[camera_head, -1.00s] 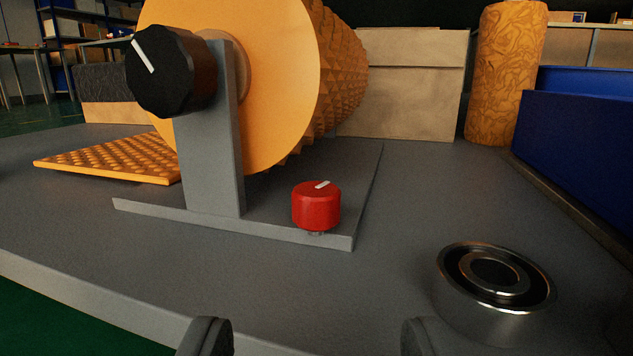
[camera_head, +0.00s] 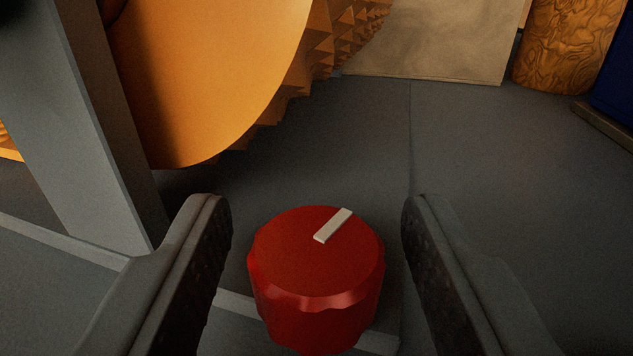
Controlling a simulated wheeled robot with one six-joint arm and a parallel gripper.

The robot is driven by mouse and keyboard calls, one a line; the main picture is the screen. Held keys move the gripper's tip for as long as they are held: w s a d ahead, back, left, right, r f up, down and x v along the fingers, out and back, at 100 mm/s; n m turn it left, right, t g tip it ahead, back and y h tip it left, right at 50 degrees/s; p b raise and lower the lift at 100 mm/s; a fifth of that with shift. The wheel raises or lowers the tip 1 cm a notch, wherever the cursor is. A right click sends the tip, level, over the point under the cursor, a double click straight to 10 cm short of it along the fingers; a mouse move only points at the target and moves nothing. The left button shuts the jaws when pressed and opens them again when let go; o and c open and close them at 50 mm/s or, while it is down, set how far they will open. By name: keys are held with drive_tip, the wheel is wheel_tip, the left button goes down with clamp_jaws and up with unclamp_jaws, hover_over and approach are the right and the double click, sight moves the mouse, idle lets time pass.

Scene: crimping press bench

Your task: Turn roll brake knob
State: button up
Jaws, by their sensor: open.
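A red knob (camera_head: 300,262) with a fluted side and a white pointer bar on its top stands at the lower middle of the view, on the front corner of the grey roll stand. The white bar points up and to the right. My gripper (camera_head: 316,215) is open, with one finger on each side of the knob. The bottom of the knob runs down near the picture's lower edge.
A grey upright post (camera_head: 75,130) stands close to my left finger. A large orange spiked roll (camera_head: 215,75) hangs beyond the knob. A beige block (camera_head: 430,40), a brown patterned cylinder (camera_head: 565,45) and a blue bin (camera_head: 615,70) stand behind. The bench at right is clear.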

drive_tip(key=shift+w, duration=0.3)
drive_tip(key=c, duration=1)
drive_tip(key=shift+o, duration=0.2)
drive_tip(key=shift+m+h, duration=0.3)
drive_tip(key=shift+h, duration=0.1)
drive_tip(key=m+h, duration=0.2)
drive_tip(key=h, duration=0.1)
drive_tip(key=shift+a+g+h, duration=0.1)
drive_tip(key=shift+g+h, duration=0.2)
drive_tip(key=shift+h, duration=0.1)
drive_tip(key=shift+m+g+h, duration=0.85)
drive_tip(key=shift+m+h, duration=0.4)
drive_tip(key=shift+h, duration=0.35)
drive_tip(key=shift+m+g+h, duration=0.85)
drive_tip(key=shift+m+h, duration=0.4)
drive_tip(key=shift+h, duration=0.35)
